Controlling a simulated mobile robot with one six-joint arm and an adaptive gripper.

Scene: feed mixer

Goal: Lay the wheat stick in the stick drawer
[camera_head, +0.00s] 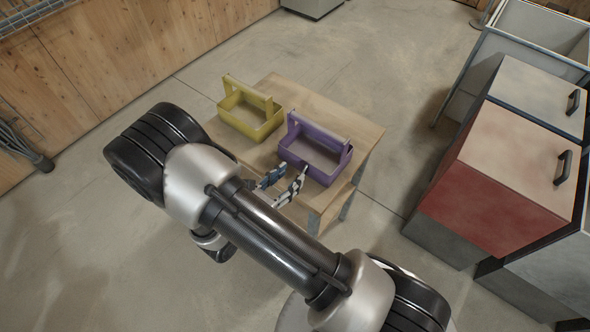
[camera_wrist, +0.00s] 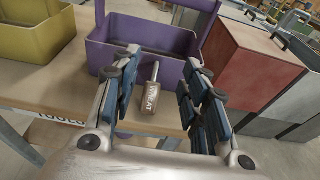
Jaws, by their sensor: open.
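The wheat stick (camera_wrist: 152,100) shows in the wrist view, with a thin grey shaft and a wider tag lettered WHEAT. It is at the wooden table's front edge, in front of the purple caddy. My gripper (camera_wrist: 172,90) is open, with its fingers on either side of the stick; I see gaps between them and it. In the head view my gripper (camera_head: 278,183) is just in front of the purple caddy, and I cannot make out the stick there. I cannot identify a stick drawer for certain in either view.
The wooden table (camera_head: 352,125) bears the purple caddy (camera_head: 316,150) and a yellow caddy (camera_head: 250,112). A partly hidden label (camera_wrist: 58,118) is on the table's front edge. A red cabinet (camera_head: 505,165) with black handles stands right. Open concrete floor lies between.

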